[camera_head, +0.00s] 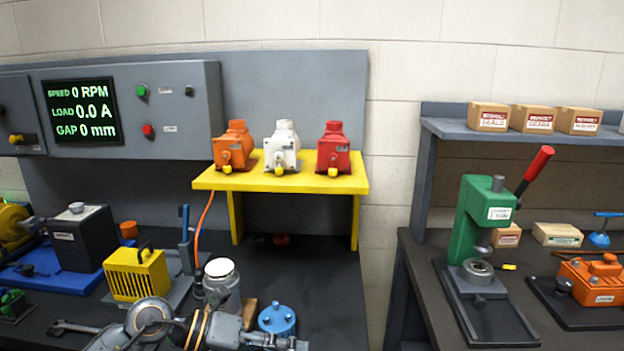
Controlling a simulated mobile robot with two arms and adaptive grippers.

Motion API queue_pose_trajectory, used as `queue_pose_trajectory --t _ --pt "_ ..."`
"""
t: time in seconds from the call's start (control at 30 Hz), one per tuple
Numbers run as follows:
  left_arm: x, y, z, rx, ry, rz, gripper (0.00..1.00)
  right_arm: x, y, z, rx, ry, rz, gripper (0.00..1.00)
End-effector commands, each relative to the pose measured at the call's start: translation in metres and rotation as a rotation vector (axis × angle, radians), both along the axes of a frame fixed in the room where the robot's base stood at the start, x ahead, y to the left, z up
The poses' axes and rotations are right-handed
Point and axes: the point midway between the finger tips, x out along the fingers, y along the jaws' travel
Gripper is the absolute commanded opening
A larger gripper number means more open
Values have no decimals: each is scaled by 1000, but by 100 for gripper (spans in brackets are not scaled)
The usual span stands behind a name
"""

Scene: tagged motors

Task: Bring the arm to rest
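Three tagged motors stand upright in a row on a yellow shelf: an orange motor (233,146), a white motor (283,147) and a red motor (333,148). Each has a small yellow piece low on its front. The yellow shelf (210,182) stands on legs above the dark bench. A silver jointed part with orange bands crosses the bottom edge, and I cannot tell surely whether it is my arm.
A grey panel (184,80) carries a screen reading 0 RPM, 0.0 A, 0 mm. A yellow slatted box (138,276), a grey cylinder (222,283) and a blue round part (277,320) crowd the left bench. A green press (480,220) with a raised red-handled lever stands on the right bench.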

Motion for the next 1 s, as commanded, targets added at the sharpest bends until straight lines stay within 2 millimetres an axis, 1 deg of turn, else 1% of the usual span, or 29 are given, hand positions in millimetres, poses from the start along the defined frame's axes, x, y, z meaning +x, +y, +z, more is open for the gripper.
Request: queue_pose_trajectory --t 0.03,0.1,0.13,0.2,0.27,0.33,0.37,0.4,0.47,0.5,0.57,0.6,0.67,0.7,0.73,0.77,0.8,0.87,0.9,0.97,1.0 --pt "-7 -18 15 -144 14 26 37 0 0 0 0 0 0 38" --pt "-9 -32 41 -337 35 88 37 0 0 0 0 0 0 38" --pt "-9 -36 52 -418 49 119 37 0 0 0 0 0 0 38" --pt "-5 -35 75 -597 89 210 37 0 0 0 0 0 0 38" --pt "1 -27 90 -740 133 303 37 0 0 0 0 0 0 38" --pt "11 -11 101 -893 196 430 37 0 0 0 0 0 0 38" --pt "15 -2 103 -953 227 488 37 0 0 0 0 0 0 38" --pt "21 11 102 -1027 269 572 37 0 0 0 0 0 0 38" --pt "29 33 96 -1126 342 705 37 0 0 0 0 0 0 38" --pt "33 49 87 -1183 393 799 37 0 0 0 0 -1 0 38" --pt "37 73 69 -1254 478 947 37 0 0 0 0 -1 0 38" --pt "38 88 54 -1291 538 1050 37 0 0 0 0 -1 0 38" --pt "35 110 25 -1330 634 1207 37 1 0 0 0 -1 0 38" --pt "30 124 4 -1343 701 1316 37 1 0 0 0 -1 0 38" --pt "24 133 -13 -1347 755 1396 37 1 0 0 0 -1 0 38" --pt "17 142 -30 -1346 809 1477 37 1 0 0 0 -1 0 38" --pt "5 151 -55 -1334 882 1587 37 1 0 0 0 -2 0 38" --pt "-18 163 -90 -1300 997 1746 37 1 0 0 0 -2 0 38" --pt "-36 168 -112 -1264 1072 1844 37 1 0 0 0 -2 0 38" --pt "-64 173 -140 -1202 1178 1975 37 1 0 0 0 -2 0 38" --pt "-82 174 -156 -1155 1240 2049 37 1 0 0 0 -2 0 38"
